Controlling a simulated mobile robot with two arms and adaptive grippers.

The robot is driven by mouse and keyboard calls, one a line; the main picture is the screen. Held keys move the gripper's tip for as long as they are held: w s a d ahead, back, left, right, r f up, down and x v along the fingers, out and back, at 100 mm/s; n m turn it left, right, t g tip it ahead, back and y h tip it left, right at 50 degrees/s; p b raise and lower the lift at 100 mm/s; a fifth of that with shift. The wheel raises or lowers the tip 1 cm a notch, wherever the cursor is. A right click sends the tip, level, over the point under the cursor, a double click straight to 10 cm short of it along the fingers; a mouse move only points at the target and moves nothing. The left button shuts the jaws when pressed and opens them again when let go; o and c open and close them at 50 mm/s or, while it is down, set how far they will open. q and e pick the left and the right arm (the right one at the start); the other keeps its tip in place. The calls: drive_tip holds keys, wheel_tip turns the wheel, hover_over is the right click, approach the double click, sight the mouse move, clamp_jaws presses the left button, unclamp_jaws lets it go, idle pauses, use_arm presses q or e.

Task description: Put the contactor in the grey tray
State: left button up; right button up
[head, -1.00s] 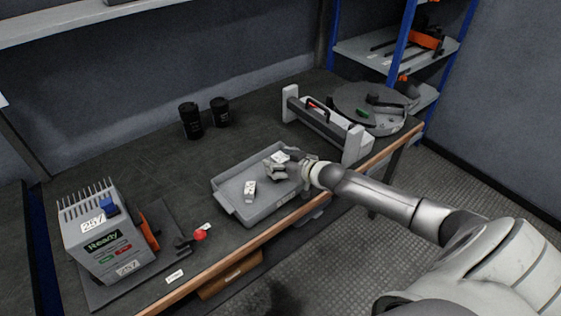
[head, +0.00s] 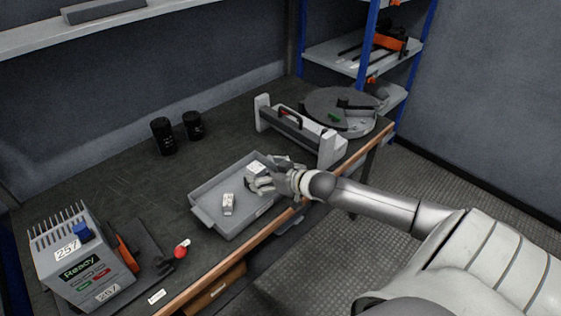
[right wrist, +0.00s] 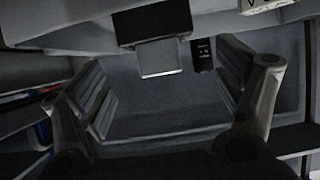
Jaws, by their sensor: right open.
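The grey tray (head: 205,212) lies on the dark workbench near its front edge. A small pale block (head: 228,204) lies on the tray's floor. A second white-topped block (head: 257,168) is at the tray's right end, right by my right gripper (head: 262,183). I cannot tell for sure which block is the contactor. My right gripper is open at the tray's right end, low over it; its fingers partly hide the second block. In the right wrist view, the fingers stand wide apart, with a dark block with a pale face (right wrist: 160,60) beyond them. My left gripper is not in view.
Two black cylinders (head: 163,136) stand behind the tray. A grey frame with a handle (head: 300,130) and a round turntable (head: 340,110) are at the back right. A grey "Ready" unit (head: 78,262) and a red knob (head: 181,251) are at the left. The bench between is clear.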

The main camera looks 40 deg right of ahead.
drive_tip(key=v, duration=0.7)
drive_tip(key=shift+p, duration=0.3)
drive_tip(key=shift+r, duration=0.1)
